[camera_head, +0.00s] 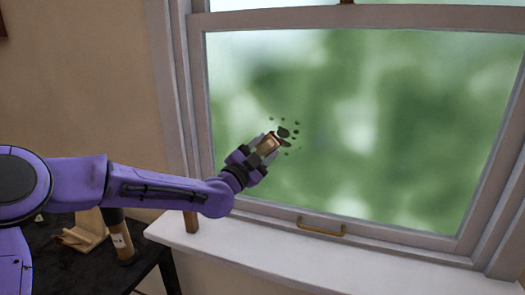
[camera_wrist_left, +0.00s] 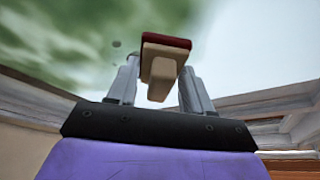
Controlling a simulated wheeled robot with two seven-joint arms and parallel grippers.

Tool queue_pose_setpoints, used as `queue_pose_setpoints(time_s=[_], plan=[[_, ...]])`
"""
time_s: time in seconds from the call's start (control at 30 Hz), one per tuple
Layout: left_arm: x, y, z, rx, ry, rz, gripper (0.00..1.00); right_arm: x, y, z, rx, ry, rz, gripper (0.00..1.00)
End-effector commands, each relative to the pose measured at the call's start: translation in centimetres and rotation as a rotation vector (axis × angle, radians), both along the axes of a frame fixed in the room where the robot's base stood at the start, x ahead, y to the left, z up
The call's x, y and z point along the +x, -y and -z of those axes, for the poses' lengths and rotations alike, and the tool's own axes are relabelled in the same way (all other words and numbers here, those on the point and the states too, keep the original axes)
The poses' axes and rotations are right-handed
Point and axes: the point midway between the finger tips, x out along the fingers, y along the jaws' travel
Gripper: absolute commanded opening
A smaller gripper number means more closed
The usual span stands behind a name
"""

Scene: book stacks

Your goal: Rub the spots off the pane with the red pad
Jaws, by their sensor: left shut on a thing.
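The window pane (camera_head: 390,130) shows blurred green and white. A cluster of dark spots (camera_head: 284,132) is on its left part, with smaller specks around a larger one. My left gripper (camera_head: 265,150) is shut on the tan handle of the red pad (camera_wrist_left: 166,41). In the left wrist view the handle sits between the two fingers (camera_wrist_left: 155,85), with the red face pointing away towards the pane. The pad is at the lower left of the spots and may cover some of them. Whether it touches the pane I cannot tell. My right gripper is not in view.
A white window sill (camera_head: 300,262) runs below the pane. A brass handle (camera_head: 320,228) is on the lower sash rail. A dark table (camera_head: 80,265) at the lower left bears a brown bottle-like thing (camera_head: 120,240) and a tan wooden object (camera_head: 85,232).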

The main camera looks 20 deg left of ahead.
Motion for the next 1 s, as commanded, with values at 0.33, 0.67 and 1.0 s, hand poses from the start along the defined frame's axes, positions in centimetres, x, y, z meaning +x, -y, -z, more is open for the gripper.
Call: queue_pose_setpoints(time_s=[0.33, 0.67, 1.0], plan=[[0.0, 0.0, 0.0, 0.000, 0.000, 0.000, 0.26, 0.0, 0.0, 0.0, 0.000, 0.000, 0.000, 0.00], [0.4, 0.0, 0.0, 0.000, 0.001, -0.001, 0.26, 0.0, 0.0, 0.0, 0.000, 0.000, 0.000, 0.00], [1.1, 0.0, 0.0, 0.001, 0.000, 0.000, 0.26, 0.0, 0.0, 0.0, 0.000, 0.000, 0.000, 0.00]])
